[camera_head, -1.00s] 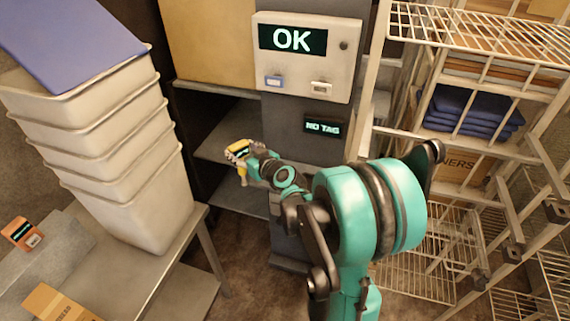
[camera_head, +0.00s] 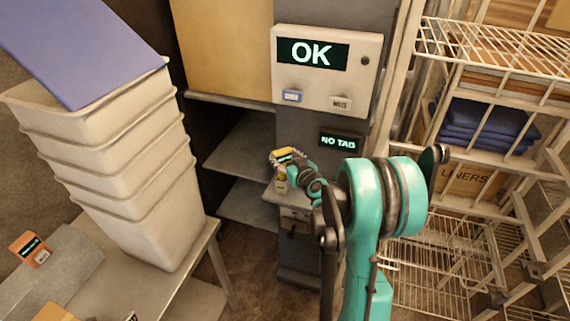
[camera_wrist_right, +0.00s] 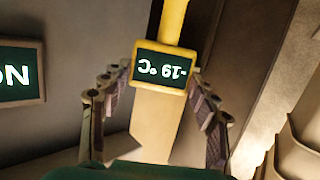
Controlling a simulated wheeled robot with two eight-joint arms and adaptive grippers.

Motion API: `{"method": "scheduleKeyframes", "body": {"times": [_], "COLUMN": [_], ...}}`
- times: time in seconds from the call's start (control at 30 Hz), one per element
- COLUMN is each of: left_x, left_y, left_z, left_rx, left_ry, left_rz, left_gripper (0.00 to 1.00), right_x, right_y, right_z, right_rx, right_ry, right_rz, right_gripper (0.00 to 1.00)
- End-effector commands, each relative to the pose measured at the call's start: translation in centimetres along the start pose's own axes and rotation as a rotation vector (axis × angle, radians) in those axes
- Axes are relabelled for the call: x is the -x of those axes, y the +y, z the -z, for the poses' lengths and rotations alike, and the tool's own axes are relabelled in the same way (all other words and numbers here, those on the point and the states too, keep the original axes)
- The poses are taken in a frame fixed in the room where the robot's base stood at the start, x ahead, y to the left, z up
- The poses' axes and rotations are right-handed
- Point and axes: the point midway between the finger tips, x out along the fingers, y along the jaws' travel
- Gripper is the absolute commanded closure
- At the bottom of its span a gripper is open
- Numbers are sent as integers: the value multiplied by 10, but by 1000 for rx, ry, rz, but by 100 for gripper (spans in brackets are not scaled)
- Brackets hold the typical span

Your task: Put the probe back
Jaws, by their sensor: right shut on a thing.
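The yellow probe (camera_head: 284,154) is in my right gripper (camera_head: 290,163), in front of the grey post and above a small ledge. In the right wrist view the probe (camera_wrist_right: 161,66) has a dark display reading "-19 °C", upside down. Its yellow stem runs up out of the frame. My right gripper (camera_wrist_right: 158,84) has a finger on each side of the probe and is shut on it. In the head view the fingers are small and partly hidden by the wrist. My left gripper is not in view.
A panel (camera_head: 328,92) reading "OK" and a small "NO TAG" display (camera_head: 341,141) are on the post. A ledge (camera_head: 272,193) juts out below. Stacked white bins (camera_head: 125,180) stand left, wire racks (camera_head: 470,265) right. An orange device (camera_head: 31,248) lies far left.

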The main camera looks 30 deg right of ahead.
Motion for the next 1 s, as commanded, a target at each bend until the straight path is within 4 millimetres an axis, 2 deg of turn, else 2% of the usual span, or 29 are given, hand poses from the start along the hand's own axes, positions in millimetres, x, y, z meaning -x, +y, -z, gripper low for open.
{"method": "scheduleKeyframes", "body": {"times": [0.03,0.1,0.47,0.5,0.57,1.0], "left_x": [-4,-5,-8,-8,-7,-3], "left_y": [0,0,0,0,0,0], "left_z": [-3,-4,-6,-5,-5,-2], "left_rx": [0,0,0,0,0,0], "left_ry": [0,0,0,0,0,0], "left_rz": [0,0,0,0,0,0], "left_gripper": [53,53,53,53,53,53], "right_x": [-3,-4,-5,-5,-5,0], "right_y": [0,0,0,0,0,0], "right_z": [-10,-17,-20,-20,-19,-14], "right_rx": [0,0,0,0,0,0], "right_ry": [0,0,0,0,0,0], "right_rz": [0,0,0,0,0,-1], "right_gripper": [74,74,74,35,19,19]}}
